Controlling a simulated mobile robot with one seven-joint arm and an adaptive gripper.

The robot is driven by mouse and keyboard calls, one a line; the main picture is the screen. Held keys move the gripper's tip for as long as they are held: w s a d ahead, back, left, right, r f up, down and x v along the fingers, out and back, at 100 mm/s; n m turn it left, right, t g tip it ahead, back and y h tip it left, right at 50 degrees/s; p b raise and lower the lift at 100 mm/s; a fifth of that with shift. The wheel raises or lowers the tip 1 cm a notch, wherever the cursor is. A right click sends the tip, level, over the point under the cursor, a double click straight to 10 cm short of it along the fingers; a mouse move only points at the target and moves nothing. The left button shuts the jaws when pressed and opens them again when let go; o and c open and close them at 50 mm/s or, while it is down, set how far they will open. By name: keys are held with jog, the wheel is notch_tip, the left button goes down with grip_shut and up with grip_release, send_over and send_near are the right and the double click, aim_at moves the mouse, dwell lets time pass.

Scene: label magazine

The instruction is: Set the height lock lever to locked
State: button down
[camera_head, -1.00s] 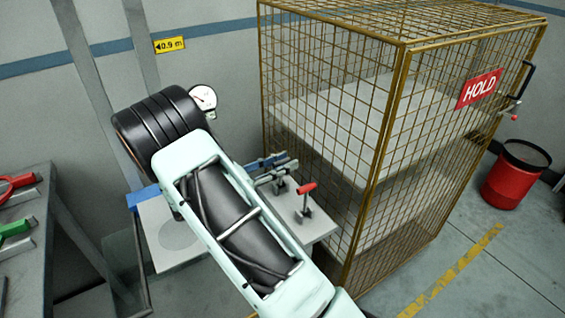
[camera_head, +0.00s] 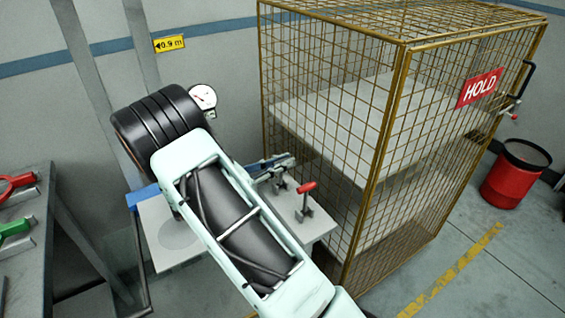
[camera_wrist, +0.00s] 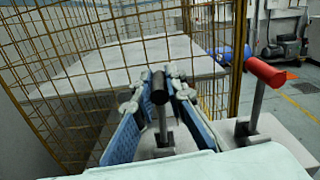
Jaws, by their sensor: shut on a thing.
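Two small upright levers stand on the pale plate (camera_head: 322,224) beside the cage. One has a black grip (camera_wrist: 158,88) and the other a red grip (camera_wrist: 264,72); the red one also shows in the head view (camera_head: 306,187). No readable label shows which is the height lock lever. My gripper (camera_wrist: 161,98), with blue fingers, is shut on the black-gripped lever, one finger on each side of it. In the head view my gripper (camera_head: 276,164) is partly hidden by my arm. The red-gripped lever stands apart, to the right of the fingers.
A yellow wire cage (camera_head: 403,120) with a red HOLD sign (camera_head: 479,89) stands close behind and right of the levers. A dial gauge (camera_head: 203,97) is on the left. A grey bench (camera_head: 30,215) is at the far left. A red bin (camera_head: 516,175) stands right of the cage.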

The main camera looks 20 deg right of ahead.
jog(key=s+m+b, duration=0.1)
jog(key=s+f+m+b, duration=0.1)
jog(key=m, duration=0.1)
jog(key=s+m+b, duration=0.1)
jog(key=shift+s+d+f+m, duration=0.25)
jog(key=shift+s+d+m, duration=0.05)
jog(key=s+f+m+b, duration=0.1)
jog(key=m, duration=0.1)
jog(key=s+m+b, duration=0.1)
jog(key=b, duration=0.1)
jog(key=shift+s+d+f+m, duration=0.1)
jog(key=shift+d+f+m, duration=0.1)
jog(key=shift+f+m, duration=0.2)
jog(key=shift+s+d+f, duration=0.1)
jog(key=shift+s+f, duration=0.25)
jog(key=c, duration=1.9)
grip_release()
jog(key=shift+c, duration=0.2)
